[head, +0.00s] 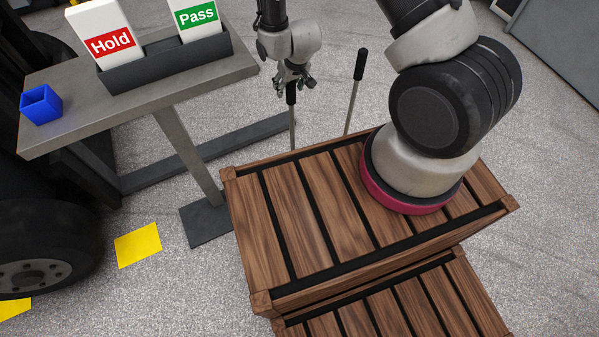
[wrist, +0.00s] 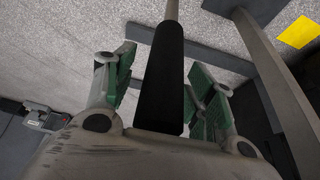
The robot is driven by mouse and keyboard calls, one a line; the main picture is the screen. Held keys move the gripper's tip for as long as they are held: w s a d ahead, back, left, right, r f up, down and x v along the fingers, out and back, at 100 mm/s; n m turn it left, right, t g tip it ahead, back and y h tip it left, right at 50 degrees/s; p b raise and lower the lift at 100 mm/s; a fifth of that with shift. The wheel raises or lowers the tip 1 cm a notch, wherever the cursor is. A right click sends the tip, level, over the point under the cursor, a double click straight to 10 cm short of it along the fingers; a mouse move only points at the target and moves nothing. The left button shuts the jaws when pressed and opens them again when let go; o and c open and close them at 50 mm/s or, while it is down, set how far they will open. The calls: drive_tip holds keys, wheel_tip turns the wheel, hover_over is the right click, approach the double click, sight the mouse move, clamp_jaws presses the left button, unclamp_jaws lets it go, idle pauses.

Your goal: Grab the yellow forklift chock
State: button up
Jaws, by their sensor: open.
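My gripper (head: 295,84) is open behind the wooden crates in the head view. In the wrist view its two green-padded fingers (wrist: 163,72) stand apart, one on each side of a black handle grip (wrist: 162,80) on a thin grey rod. The same grip shows below the gripper in the head view (head: 291,95). I cannot see what the rod's lower end joins. No yellow chock body is clearly visible. A flat-looking yellow patch (head: 138,245) lies on the floor by the black wheel; it cannot be told as a chock.
A second black-gripped rod (head: 355,78) stands right of my gripper. Slatted wooden crates (head: 330,215) fill the foreground. A grey table (head: 150,105) at left holds a blue cup (head: 41,104) and Hold and Pass signs. A large wheel (head: 40,235) is at far left.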

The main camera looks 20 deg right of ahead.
clamp_jaws()
drive_tip(key=shift+w+r, duration=0.1)
drive_tip(key=shift+r, duration=0.1)
idle(0.4)
